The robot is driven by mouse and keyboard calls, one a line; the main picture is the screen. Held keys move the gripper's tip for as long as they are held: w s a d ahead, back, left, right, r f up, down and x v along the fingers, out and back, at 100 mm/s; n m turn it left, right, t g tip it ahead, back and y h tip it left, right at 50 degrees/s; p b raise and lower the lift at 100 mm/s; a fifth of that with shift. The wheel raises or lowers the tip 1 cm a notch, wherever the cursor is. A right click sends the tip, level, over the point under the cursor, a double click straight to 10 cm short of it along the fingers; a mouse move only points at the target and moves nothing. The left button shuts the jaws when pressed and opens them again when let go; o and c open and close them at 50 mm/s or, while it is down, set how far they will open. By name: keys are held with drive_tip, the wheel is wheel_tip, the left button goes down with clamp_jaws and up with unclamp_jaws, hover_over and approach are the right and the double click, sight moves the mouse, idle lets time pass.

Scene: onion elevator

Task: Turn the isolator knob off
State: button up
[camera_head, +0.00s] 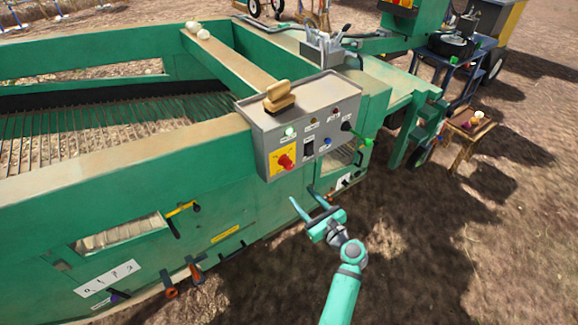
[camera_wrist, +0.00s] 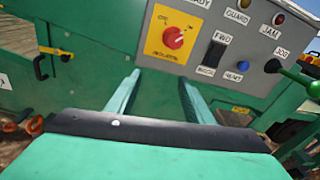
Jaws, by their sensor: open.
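The isolator knob (camera_head: 285,161) is red on a yellow plate (camera_head: 276,168) at the lower left of a grey control box (camera_head: 290,115). In the wrist view the red knob (camera_wrist: 173,38) sits on its yellow plate (camera_wrist: 158,42) with an "ISOLATOR" label under it; its small position marks are too blurred to read surely. My gripper (camera_head: 310,203) is open and empty, below and slightly right of the knob, apart from the box. In the wrist view its two fingers (camera_wrist: 155,98) point up toward the panel, with the knob beyond and between them.
Beside the knob are a black rocker switch (camera_head: 308,147), a blue button (camera_head: 326,141) and a green-tipped jog lever (camera_head: 357,134). A wooden-handled brush (camera_head: 280,97) lies on the box. The green machine wall (camera_head: 220,215) lies below and left; open dirt ground lies right.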

drive_tip(key=y, duration=0.2)
approach(290, 167)
drive_tip(key=shift+m, duration=0.4)
drive_tip(key=x, duration=1)
drive_tip(key=shift+w, duration=0.4)
drive_tip(key=shift+a, duration=0.1)
drive_tip(key=shift+a, duration=0.1)
drive_tip(key=shift+a, duration=0.1)
drive_tip(key=c, duration=1)
